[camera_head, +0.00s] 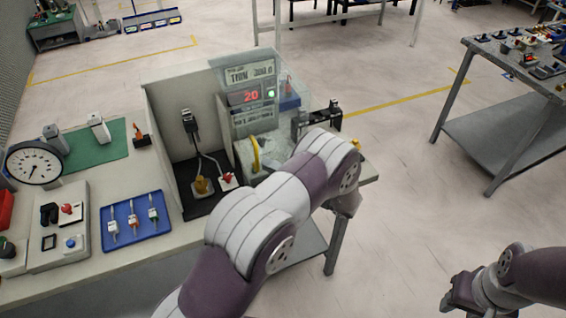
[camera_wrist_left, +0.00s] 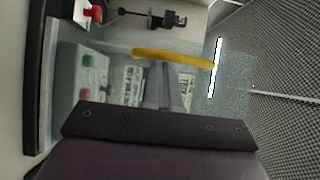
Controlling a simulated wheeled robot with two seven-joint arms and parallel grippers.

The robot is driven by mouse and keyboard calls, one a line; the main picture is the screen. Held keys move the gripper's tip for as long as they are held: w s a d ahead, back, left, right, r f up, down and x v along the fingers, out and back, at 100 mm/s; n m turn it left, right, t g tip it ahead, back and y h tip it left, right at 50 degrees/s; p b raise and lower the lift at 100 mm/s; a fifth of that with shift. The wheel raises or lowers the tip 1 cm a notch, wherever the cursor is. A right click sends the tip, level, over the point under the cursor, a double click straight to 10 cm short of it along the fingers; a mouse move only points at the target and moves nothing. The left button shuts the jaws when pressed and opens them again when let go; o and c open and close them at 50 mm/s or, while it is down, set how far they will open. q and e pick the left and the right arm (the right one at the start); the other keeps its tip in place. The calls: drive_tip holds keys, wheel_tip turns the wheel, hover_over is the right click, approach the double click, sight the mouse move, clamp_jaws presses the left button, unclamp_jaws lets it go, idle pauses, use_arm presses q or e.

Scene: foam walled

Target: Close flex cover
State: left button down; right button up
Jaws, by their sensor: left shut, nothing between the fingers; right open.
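The clear flex cover (camera_head: 291,88) is a see-through panel at the right side of the grey test machine. Its yellow handle (camera_head: 256,155) is upright in the head view and spans the upper middle of the left wrist view (camera_wrist_left: 172,55). My left gripper (camera_head: 272,143) is shut and empty, its fingers reaching toward the handle. In the left wrist view its fingertips (camera_wrist_left: 163,68) lie close to the handle; I cannot tell if they touch. My left arm hides part of the machine's front right. My right gripper (camera_head: 455,298) is open at the lower right, away from the bench.
A blue tray (camera_head: 136,220) and a dial gauge (camera_head: 35,163) are on the bench (camera_head: 100,180).

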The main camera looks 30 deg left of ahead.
idle(0.3)
use_arm(q)
drive_tip(key=s+a+p, duration=0.6)
drive_tip(key=s+a, duration=0.6)
drive_tip(key=s, duration=0.2)
drive_tip(key=shift+s+a, duration=0.2)
drive_tip(key=shift+s, duration=0.1)
drive_tip(key=shift+w, duration=0.1)
